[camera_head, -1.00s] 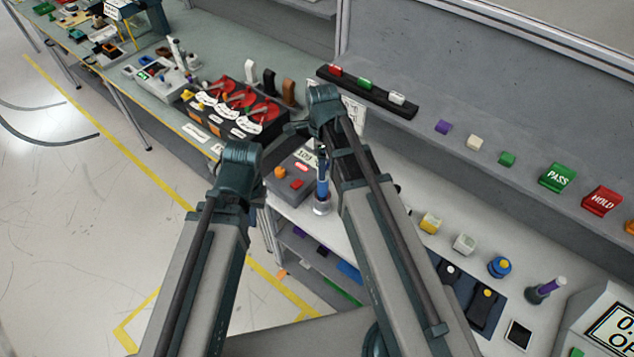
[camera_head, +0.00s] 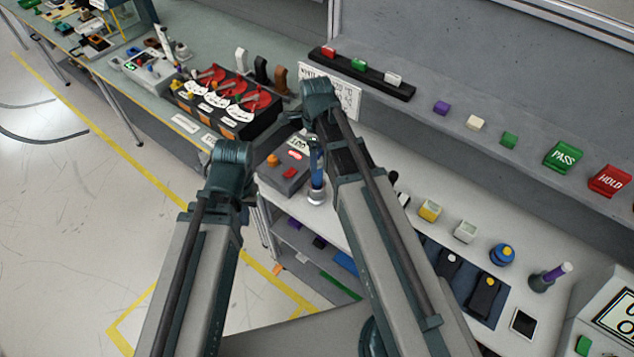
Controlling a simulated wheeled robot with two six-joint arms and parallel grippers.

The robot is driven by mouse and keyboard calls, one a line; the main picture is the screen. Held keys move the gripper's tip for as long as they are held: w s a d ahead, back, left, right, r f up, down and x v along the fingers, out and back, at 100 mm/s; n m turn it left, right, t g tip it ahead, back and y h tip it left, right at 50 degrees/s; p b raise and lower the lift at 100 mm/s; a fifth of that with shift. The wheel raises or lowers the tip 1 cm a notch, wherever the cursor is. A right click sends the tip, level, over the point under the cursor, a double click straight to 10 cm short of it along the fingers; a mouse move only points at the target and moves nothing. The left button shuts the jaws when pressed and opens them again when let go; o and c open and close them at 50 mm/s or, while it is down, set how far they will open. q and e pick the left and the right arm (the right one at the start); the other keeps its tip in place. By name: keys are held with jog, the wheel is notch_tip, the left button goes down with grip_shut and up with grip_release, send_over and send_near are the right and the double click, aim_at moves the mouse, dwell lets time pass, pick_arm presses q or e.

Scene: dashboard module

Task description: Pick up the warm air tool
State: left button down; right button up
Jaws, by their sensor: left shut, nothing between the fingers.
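A white upright tool on a light grey station (camera_head: 150,68) with a green display, at the upper left of the bench, looks like the warm air tool (camera_head: 165,42). It is small, so I cannot be sure. My left arm comes up from the bottom and bends above the bench's front edge. My left gripper (camera_head: 291,123) is small, dark and partly hidden beside the switch box; it is shut and empty, well right of and apart from the white tool. My right arm is folded upward at the centre; its gripper does not show.
A black box with red levers (camera_head: 222,98) stands between the arms and the station. A grey button box (camera_head: 284,170) and a blue bottle-like tool (camera_head: 317,175) are close to my arms. A shelf with coloured blocks runs along the right. Open floor (camera_head: 90,200) lies left.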

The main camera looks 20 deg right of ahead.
aim_at(317, 179)
pick_arm(q)
jog(key=shift+f+b, duration=0.65)
jog(key=shift+f, duration=0.55)
pick_arm(e)
jog(key=shift+f, duration=1.2)
jog(key=f+b, duration=0.5)
jog(key=shift+s+d+f, duration=0.1)
jog(key=shift+s+f, duration=0.05)
jog(key=shift+s, duration=0.05)
pick_arm(q)
notch_tip(317, 179, down, 5)
jog(key=shift+f, duration=0.1)
pick_arm(e)
grip_shut()
